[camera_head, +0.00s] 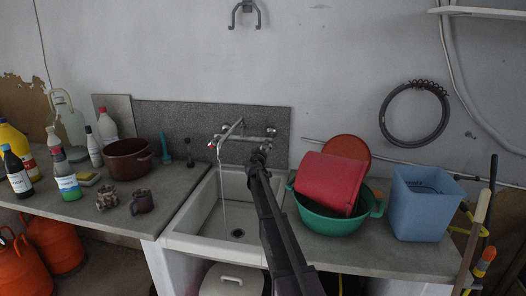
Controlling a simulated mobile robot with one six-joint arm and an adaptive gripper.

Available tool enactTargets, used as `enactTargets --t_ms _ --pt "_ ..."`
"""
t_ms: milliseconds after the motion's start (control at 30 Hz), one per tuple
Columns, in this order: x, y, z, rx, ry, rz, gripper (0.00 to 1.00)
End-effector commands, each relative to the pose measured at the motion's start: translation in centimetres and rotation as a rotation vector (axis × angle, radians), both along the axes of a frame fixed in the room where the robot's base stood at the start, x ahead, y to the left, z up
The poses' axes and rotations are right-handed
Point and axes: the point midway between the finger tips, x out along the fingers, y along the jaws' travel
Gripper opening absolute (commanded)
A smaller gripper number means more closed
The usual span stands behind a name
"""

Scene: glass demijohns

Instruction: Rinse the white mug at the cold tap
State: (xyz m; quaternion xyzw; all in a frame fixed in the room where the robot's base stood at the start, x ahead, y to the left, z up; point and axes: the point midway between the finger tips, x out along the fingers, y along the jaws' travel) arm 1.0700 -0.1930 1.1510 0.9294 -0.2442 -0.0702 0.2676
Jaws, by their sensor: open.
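A wall-mounted tap (230,133) with a handle at each end sits above the white sink (190,243). A thin stream of water falls from its spout into the basin, left of the drain. My gripper (259,156) is small and dark, just below the right-hand tap handle (271,131); it is open, and whether it touches the tap cannot be told. I see no white mug. A brown patterned mug (107,199) and a dark mug (143,203) stand on the left counter.
My arm crosses the sink's right side. On the right counter are a green basin (327,218) with a red container (329,182) and a blue bin (421,205). A brown pot (128,160), several bottles and a sponge (88,179) stand at left.

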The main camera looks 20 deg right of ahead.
Motion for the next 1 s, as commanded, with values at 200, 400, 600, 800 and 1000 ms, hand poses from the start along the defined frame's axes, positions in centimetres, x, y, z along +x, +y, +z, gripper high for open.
enactTargets --t_ms 200,400,600,800,1000 --pt "-0.3 0.1 0.0 0.0 0.0 0.0 0.94" --pt "-1.6 0.8 0.0 0.0 0.0 0.0 0.94" --pt "-4.0 2.1 0.0 0.0 0.0 0.0 0.94" --pt "-6.9 3.8 0.0 0.0 0.0 0.001 0.94" --pt "-9.2 5.1 0.0 0.0 0.0 0.0 0.94"
